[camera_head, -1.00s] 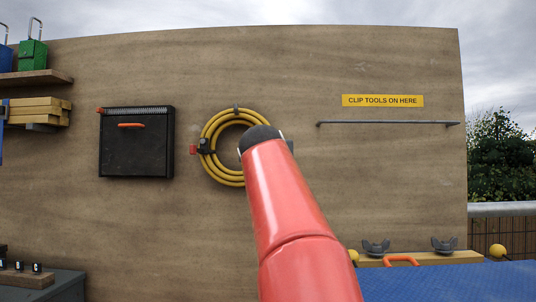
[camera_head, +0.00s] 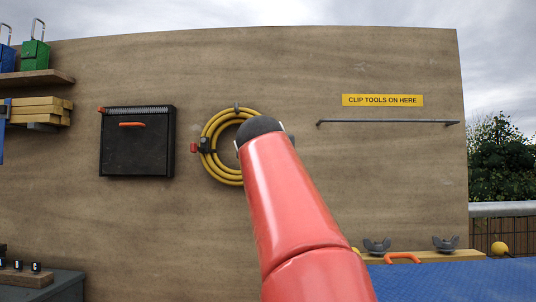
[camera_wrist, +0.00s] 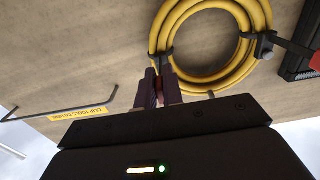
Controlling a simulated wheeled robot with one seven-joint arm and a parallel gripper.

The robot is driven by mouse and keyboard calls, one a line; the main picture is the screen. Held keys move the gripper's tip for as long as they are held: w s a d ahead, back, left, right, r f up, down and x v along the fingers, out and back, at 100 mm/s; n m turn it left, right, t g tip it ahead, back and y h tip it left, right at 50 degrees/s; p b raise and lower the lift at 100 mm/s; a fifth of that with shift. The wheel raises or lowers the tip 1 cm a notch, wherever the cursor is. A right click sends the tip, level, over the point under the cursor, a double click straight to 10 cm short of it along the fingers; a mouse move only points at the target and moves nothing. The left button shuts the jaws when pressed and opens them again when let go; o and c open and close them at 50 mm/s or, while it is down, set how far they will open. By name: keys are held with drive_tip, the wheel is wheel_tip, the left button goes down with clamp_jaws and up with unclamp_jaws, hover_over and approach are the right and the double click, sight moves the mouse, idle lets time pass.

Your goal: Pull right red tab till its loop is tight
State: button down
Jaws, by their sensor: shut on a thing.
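A yellow hose coil (camera_head: 211,164) hangs on the wooden board, and it also shows in the wrist view (camera_wrist: 203,75). My gripper (camera_wrist: 160,70) is at the coil's right side, beside the dark strap there (camera_wrist: 166,57). Its fingers are closed on the right red tab, which they mostly hide. My red arm covers that side in the head view. How tight the right loop is cannot be told.
A black case (camera_head: 137,150) with an orange handle hangs left of the coil. A grey rail (camera_head: 385,122) under a yellow sign (camera_head: 382,100) is to the right. A blue surface (camera_head: 450,281) lies at the lower right. The board around the coil is mostly bare.

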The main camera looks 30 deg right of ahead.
drive_tip(key=shift+s+a, duration=0.2)
drive_tip(key=c, duration=1)
unclamp_jaws()
drive_tip(key=shift+o, duration=0.2)
drive_tip(key=shift+s, duration=0.1)
drive_tip(key=shift+b+v, duration=1.25)
drive_tip(key=shift+v, duration=1.65)
